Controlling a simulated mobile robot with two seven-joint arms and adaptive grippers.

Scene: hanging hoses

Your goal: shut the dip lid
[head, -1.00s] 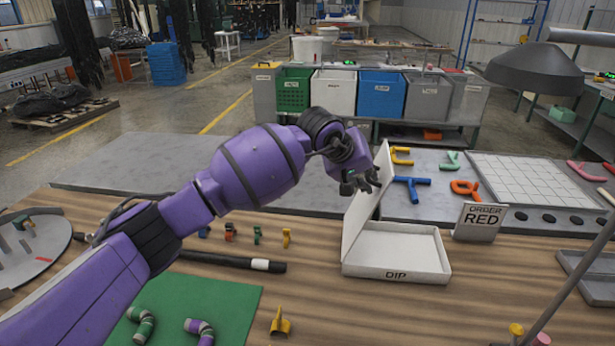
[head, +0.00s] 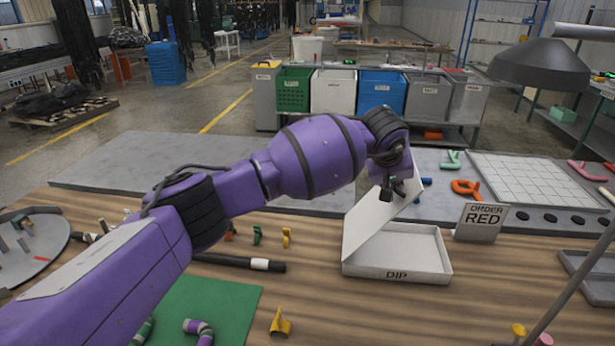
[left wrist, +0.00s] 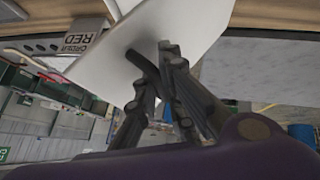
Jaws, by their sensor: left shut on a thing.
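The white dip box (head: 420,262) stands on the wooden table, marked DIP on its front wall. Its white dip lid (head: 368,225) is hinged along the left side and leans to the right over part of the tray, partly open. My left gripper (head: 397,187) is at the lid's raised upper edge and shut on it. In the left wrist view the fingers (left wrist: 152,55) overlap the white lid (left wrist: 185,28); the exact contact is partly hidden. My right gripper is in neither view.
An ORDER RED sign (head: 482,220) stands right of the box. Behind it, coloured hose pieces and a white gridded board (head: 535,180) lie on a grey surface. A black rod (head: 235,262), small clips and a green mat (head: 215,300) lie to the left.

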